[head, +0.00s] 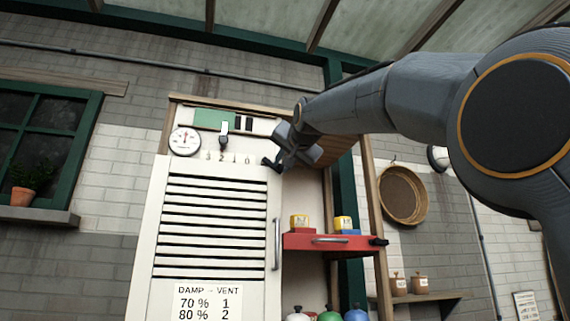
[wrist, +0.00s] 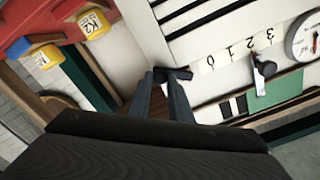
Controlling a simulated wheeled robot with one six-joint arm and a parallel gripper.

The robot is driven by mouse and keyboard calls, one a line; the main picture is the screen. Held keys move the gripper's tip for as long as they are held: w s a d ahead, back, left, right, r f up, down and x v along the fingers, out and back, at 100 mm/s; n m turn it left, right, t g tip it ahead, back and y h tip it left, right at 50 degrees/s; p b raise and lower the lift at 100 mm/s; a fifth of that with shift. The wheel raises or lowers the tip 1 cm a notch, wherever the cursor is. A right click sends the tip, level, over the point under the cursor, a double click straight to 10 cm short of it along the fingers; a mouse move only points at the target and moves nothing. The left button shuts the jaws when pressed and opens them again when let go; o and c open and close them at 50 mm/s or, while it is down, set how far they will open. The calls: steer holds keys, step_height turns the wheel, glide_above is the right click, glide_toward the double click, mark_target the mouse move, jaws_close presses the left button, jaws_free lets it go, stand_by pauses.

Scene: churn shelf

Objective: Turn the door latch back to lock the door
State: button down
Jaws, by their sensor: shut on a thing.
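The white louvred door (head: 216,182) has its upright handle (head: 277,243) on the right edge. The small dark latch (head: 271,164) is at the door's top right corner. It also shows in the wrist view (wrist: 176,73), lying across the door's edge. My gripper (head: 280,161) is at that corner, its jaws shut on the latch. In the wrist view my two fingers (wrist: 164,82) reach up to the latch from below. The fingers partly hide the latch, so its exact angle is hard to tell.
Left of my gripper are a vent lever (head: 223,134) over a number scale and a round gauge (head: 185,141). A round sieve (head: 402,194) hangs on the wall farther right.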

mark_target(271, 168)
steer(key=m, duration=0.1)
steer(key=a+f+m+b, duration=0.1)
steer(key=m, duration=0.1)
steer(key=shift+s+f+m, duration=0.1)
steer(key=shift+f+m, duration=0.1)
steer(key=shift+m, duration=0.1)
steer(key=m, duration=0.1)
steer(key=a+m+b, duration=0.1)
steer(key=shift+s+f+m, duration=0.15)
steer(key=shift+f+m, duration=0.2)
steer(key=shift+m, duration=0.05)
steer(key=shift+s+a+f+m+b, duration=0.1)
steer(key=shift+a+m+b, duration=0.25)
steer(key=shift+m, duration=0.4)
steer(key=shift+s+a+f+m+b, duration=0.1)
steer(key=shift+a+m+b, duration=0.1)
steer(key=shift+m+b, duration=0.35)
steer(key=shift+s+a+m+b, duration=0.1)
steer(key=shift+a+m+b, duration=0.15)
steer(key=shift+m, duration=0.65)
steer(key=c, duration=1.6)
jaws_free()
steer(key=shift+c, duration=0.2)
